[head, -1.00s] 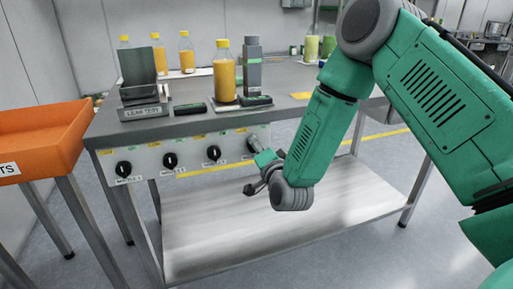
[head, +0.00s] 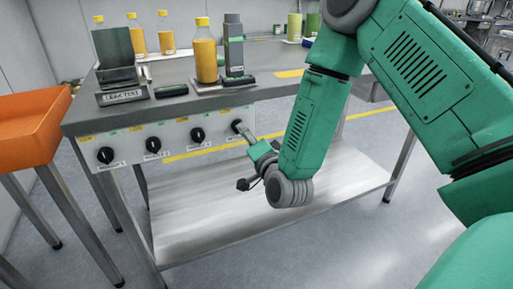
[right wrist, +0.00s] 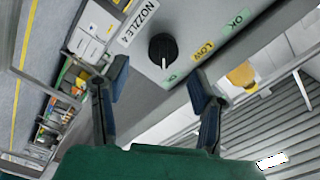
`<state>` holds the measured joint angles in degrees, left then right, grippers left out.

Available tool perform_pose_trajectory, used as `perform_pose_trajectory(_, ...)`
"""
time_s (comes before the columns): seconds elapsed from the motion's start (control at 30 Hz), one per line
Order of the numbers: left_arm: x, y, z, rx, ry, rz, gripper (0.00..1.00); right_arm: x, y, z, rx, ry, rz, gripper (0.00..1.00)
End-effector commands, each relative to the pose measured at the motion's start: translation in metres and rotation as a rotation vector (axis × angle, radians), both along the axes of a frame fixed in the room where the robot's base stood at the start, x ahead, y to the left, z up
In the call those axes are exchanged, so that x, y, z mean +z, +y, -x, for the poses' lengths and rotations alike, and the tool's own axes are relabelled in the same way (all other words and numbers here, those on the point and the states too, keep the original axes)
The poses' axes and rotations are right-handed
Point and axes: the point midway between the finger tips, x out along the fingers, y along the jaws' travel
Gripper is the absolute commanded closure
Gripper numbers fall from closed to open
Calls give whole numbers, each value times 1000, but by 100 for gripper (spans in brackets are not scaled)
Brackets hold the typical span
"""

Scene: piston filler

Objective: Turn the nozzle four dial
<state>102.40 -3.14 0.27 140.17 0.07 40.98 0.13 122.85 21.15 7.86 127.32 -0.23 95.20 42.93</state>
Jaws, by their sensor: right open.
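The nozzle four dial (right wrist: 162,48) is a round black knob on a light panel, beside a label reading NOZZLE 4, in the right wrist view. In the head view the dial (head: 237,126) is the rightmost of the row. My right gripper (right wrist: 160,84) is open and empty, its fingers pointing at the dial, one on either side, apart from it. My left gripper is not in view.
Three other dials sit left on the panel, the nearest here (head: 197,135). The steel table (head: 290,92) carries juice bottles (head: 206,55), a grey device (head: 233,50) and a LEAK TEST stand (head: 120,96). An orange bin (head: 30,125) stands left. The lower shelf (head: 260,200) is clear.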

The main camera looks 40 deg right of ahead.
Motion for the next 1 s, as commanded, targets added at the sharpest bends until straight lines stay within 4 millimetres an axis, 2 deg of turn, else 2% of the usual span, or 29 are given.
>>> perform_pose_trajectory(0.1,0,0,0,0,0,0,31,-2,6,26,1,6,-2,48)
perform_pose_trajectory(0.33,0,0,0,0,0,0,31,-2,13,57,0,4,-2,48)
perform_pose_trajectory(0.5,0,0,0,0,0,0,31,-1,15,64,0,2,-2,48)
perform_pose_trajectory(1.0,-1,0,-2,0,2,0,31,-1,15,64,-1,1,-1,48)
